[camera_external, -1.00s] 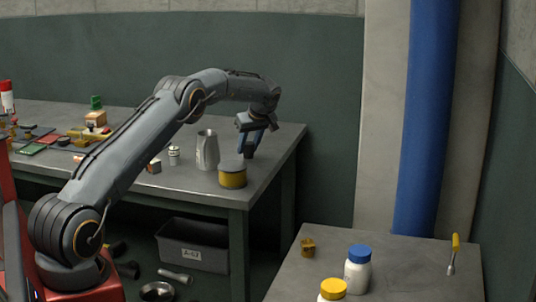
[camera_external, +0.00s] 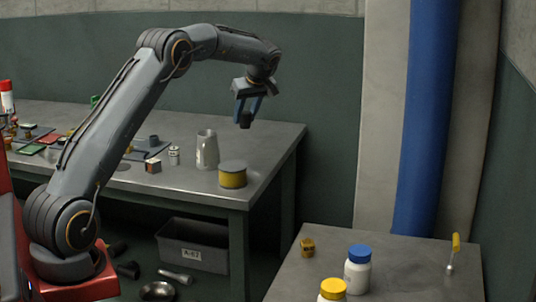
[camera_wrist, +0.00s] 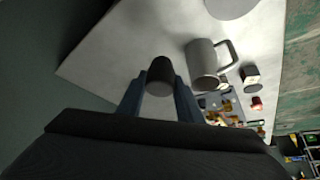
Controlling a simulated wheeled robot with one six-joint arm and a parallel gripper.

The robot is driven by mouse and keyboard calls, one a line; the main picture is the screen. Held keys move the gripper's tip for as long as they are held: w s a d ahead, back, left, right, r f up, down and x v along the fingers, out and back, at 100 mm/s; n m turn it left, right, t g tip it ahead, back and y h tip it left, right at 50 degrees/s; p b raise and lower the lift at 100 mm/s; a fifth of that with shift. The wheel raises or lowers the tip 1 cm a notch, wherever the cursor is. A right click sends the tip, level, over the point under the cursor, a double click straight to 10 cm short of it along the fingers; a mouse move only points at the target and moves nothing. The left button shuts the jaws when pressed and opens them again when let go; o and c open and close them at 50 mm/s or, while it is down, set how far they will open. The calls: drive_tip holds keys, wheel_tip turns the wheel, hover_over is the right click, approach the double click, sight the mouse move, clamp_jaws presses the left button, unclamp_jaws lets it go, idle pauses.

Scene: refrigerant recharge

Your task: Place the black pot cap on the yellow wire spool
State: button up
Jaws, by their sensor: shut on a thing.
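My gripper (camera_external: 246,109) is shut on the black pot cap (camera_external: 246,120), a small dark cylinder, and holds it in the air above the back right of the grey table. In the wrist view the black pot cap (camera_wrist: 160,75) sits between the blue fingers of my gripper (camera_wrist: 159,97), with its round end facing away. The yellow wire spool (camera_external: 232,177), a squat yellow drum with a grey top, stands upright near the table's front right corner. It is below and in front of my gripper, well apart from the cap. Its grey top (camera_wrist: 231,6) is cut off at the wrist view's upper edge.
A tall grey metal pitcher (camera_external: 207,150) stands just left of the spool. A small white jar (camera_external: 174,155) and a small box (camera_external: 153,166) are further left. A second table (camera_external: 400,265) at front right holds a blue-capped bottle (camera_external: 357,268). The table's back right is clear.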

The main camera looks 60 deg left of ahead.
drive_tip(key=s+d+r+p, duration=0.3)
drive_tip(key=s+d+p, duration=0.1)
drive_tip(key=s+d, duration=0.45)
drive_tip(key=p, duration=0.2)
approach(228, 162)
drive_tip(key=shift+a+r, duration=0.2)
drive_tip(key=shift+a, duration=0.3)
drive_tip(key=shift+a+r, duration=0.2)
drive_tip(key=shift+a, duration=0.35)
drive_tip(key=shift+f+p, duration=0.7)
drive_tip(key=shift+f, duration=1.65)
drive_tip(key=shift+f, duration=0.15)
drive_tip(key=o, duration=1)
drive_tip(key=shift+o, duration=0.2)
